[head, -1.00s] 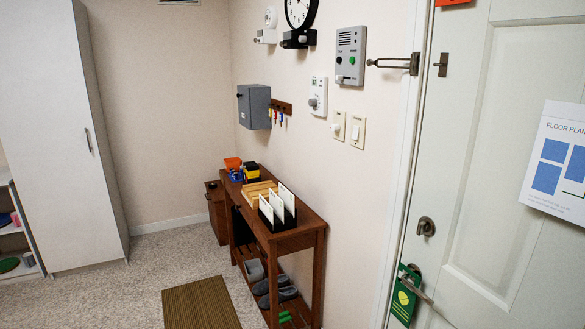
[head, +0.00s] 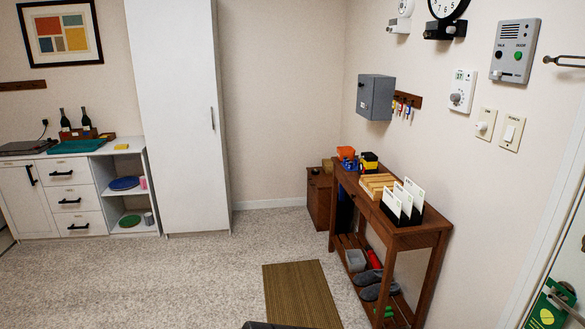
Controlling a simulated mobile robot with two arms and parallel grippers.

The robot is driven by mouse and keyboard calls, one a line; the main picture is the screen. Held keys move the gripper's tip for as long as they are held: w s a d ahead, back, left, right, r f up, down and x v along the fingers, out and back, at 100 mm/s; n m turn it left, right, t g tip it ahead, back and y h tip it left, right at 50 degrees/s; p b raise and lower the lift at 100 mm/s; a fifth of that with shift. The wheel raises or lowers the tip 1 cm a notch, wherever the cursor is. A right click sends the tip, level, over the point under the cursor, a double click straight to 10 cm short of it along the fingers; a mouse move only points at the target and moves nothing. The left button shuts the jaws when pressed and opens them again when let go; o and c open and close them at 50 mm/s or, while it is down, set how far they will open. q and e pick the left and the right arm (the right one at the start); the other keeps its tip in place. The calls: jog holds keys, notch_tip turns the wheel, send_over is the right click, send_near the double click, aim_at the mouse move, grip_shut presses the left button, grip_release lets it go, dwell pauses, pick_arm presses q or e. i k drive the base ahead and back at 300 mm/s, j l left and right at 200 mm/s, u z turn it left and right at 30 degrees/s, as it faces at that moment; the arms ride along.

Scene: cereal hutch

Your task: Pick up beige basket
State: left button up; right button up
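I cannot make out a beige basket for certain. A small tan object (head: 327,166) shows partly on top of the low brown cabinet (head: 319,200) in the back corner, and the bins in front of it hide some of it. It is too small to tell what it is. A light wooden slotted tray (head: 377,184) lies on the brown console table (head: 405,237). Neither of my grippers is in view.
The console table stands along the right wall, with shoes (head: 378,289) on its lower shelf. A brown striped mat (head: 301,296) lies before it. A tall white cabinet (head: 180,120) and a white counter unit (head: 75,195) stand at left. Carpet between is clear.

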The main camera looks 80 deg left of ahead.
aim_at(327, 163)
jog(key=u, duration=2.2)
jog(key=i+u, duration=0.3)
jog(key=i, duration=0.2)
jog(key=i+l+u, duration=0.15)
jog(key=i+u, duration=0.15)
jog(key=i, duration=0.2)
jog(key=i+l+u, duration=0.35)
jog(key=i, duration=2.2)
jog(key=i+z, duration=0.35)
jog(key=i+j+z, duration=0.2)
jog(key=i+z, duration=0.15)
jog(key=i+j+z, duration=0.35)
jog(key=i+l, duration=0.05)
jog(key=l, duration=0.05)
